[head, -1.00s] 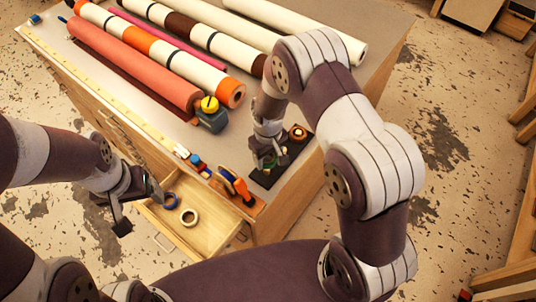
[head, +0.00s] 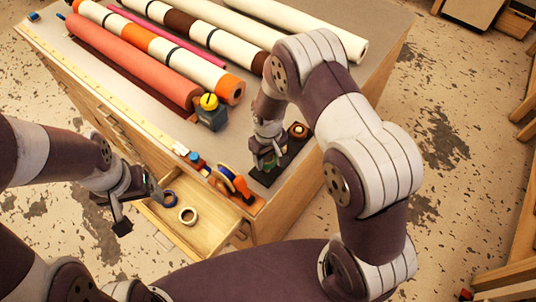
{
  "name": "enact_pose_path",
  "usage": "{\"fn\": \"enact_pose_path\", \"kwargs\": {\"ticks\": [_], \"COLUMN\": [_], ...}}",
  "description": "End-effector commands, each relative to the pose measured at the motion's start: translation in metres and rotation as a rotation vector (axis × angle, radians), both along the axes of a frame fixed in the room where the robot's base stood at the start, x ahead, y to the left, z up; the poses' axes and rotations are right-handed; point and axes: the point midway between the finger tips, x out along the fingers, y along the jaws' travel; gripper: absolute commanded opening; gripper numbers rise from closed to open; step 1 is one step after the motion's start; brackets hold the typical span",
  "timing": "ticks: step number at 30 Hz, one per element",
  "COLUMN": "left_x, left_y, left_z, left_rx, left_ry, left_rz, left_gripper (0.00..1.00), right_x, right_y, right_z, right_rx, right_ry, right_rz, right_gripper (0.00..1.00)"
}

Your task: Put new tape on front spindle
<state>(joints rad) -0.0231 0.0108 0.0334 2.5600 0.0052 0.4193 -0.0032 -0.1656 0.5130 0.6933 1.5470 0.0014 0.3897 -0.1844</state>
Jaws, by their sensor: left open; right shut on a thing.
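My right gripper (head: 267,158) is shut on a small green thing (head: 268,164), apparently a tape roll, low over the near part of a black base (head: 262,179) on the bench corner. The fingers and wrist hide most of it, so I cannot tell if it is around the front spindle, which I cannot see. A brown-orange roll (head: 298,131) sits at the base's far part. My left gripper (head: 138,206) is open and empty beside the open drawer (head: 205,238).
A tape dispenser with a blue-rimmed wheel (head: 229,180) stands at the bench edge, left of the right gripper. A dark tape measure with a yellow top (head: 211,112) is behind it. Long rolls, including a coral one (head: 135,62), cover the back of the bench (head: 385,60).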

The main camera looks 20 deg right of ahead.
Motion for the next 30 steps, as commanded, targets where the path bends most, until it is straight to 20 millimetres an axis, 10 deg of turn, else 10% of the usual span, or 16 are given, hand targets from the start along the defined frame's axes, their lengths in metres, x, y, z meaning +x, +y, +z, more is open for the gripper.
{"fn": "enact_pose_path", "kwargs": {"ticks": [30], "left_x": [0.000], "left_y": [0.000], "left_z": [-0.022], "left_rx": [0.000], "left_ry": [0.000], "left_rz": [0.000], "left_gripper": [0.83], "right_x": [0.000], "right_y": [0.000], "right_z": [-0.029], "right_rx": [0.000], "right_ry": [0.000], "right_rz": [0.000], "right_gripper": [0.28]}}
